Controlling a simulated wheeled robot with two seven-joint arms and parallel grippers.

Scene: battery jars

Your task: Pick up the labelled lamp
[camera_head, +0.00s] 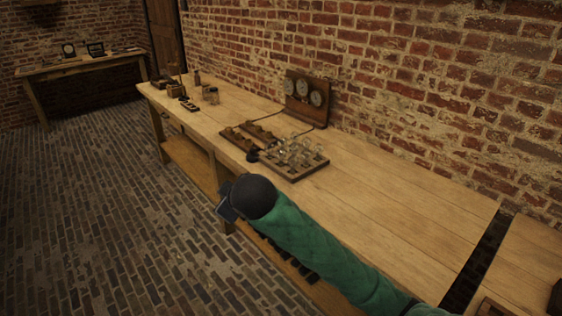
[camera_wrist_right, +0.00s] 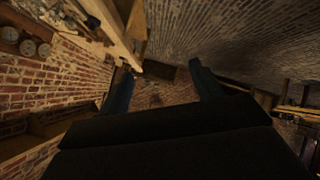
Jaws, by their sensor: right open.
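Several clear glass pieces (camera_head: 300,150) stand upright in a wooden rack (camera_head: 293,176) on the long bench. They are too small to tell lamps from jars, and I can read no label on any of them. My right gripper (camera_head: 226,207) is at the front edge of the bench, to the left of and nearer than the rack, apart from the glass. In the right wrist view my right gripper (camera_wrist_right: 160,76) has its two fingers wide apart with nothing between them. My left gripper is not in view.
A wooden panel with round dials (camera_head: 303,92) stands behind the rack against the brick wall. A tray with dark parts (camera_head: 242,138) is beside the rack. Small items (camera_head: 190,104) stand at the bench's far end. The bench top (camera_head: 400,195) right of the rack is clear.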

